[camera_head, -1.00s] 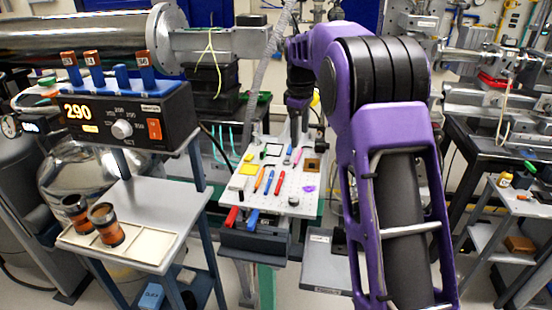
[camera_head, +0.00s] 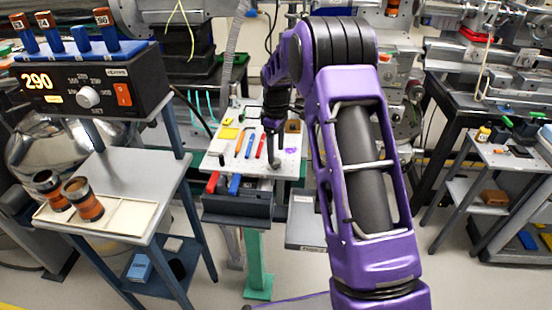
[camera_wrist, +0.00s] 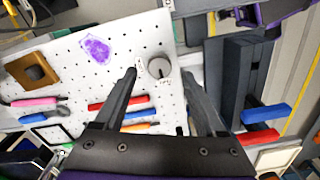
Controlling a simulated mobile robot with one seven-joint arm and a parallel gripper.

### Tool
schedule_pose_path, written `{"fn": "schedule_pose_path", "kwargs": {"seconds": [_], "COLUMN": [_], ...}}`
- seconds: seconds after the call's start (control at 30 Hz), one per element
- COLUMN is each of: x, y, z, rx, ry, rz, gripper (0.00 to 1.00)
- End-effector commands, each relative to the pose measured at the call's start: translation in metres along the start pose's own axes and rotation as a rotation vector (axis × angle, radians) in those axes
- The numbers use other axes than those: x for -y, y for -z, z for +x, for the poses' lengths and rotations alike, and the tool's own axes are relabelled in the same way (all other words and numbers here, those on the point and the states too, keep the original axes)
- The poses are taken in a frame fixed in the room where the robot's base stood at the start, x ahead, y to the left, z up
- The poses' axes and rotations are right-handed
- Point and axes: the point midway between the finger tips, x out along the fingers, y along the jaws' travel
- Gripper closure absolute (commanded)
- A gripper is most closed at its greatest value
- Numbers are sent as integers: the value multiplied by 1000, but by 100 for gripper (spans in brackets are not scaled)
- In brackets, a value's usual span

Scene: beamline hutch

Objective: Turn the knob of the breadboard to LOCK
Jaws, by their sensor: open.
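The breadboard (camera_head: 222,174) is a white plate with holes on a stand in the middle of the head view. It also fills the upper left of the wrist view (camera_wrist: 60,72). Its small round grey knob (camera_wrist: 158,68) sits near the board's edge, with small markings beside it too blurred to read. My gripper (camera_wrist: 159,74) is open, its two dark fingers on either side of the knob in the picture, and I cannot tell whether they touch it.
Pens and tools (camera_wrist: 122,103), a purple patch (camera_wrist: 97,49) and a brown block (camera_wrist: 32,70) lie on the board. Red and blue handles (camera_head: 212,182) stick out at its front. A side table (camera_head: 130,180) with a tray of two cups stands left.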

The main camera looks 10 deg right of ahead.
Motion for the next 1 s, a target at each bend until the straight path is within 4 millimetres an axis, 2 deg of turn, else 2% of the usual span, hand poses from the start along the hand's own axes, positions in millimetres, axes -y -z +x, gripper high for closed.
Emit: {"fn": "schedule_pose_path", "kwargs": {"seconds": [0.03, 0.2, 0.6, 1.0], "x": [1, 0, 0, 0], "y": [0, 0, 0, 0], "z": [10, 29, 36, 35], "rx": [2, 0, -1, -1], "ry": [3, 1, 0, 0], "rz": [0, 0, 0, 0], "gripper": [27, 27, 27, 99]}}
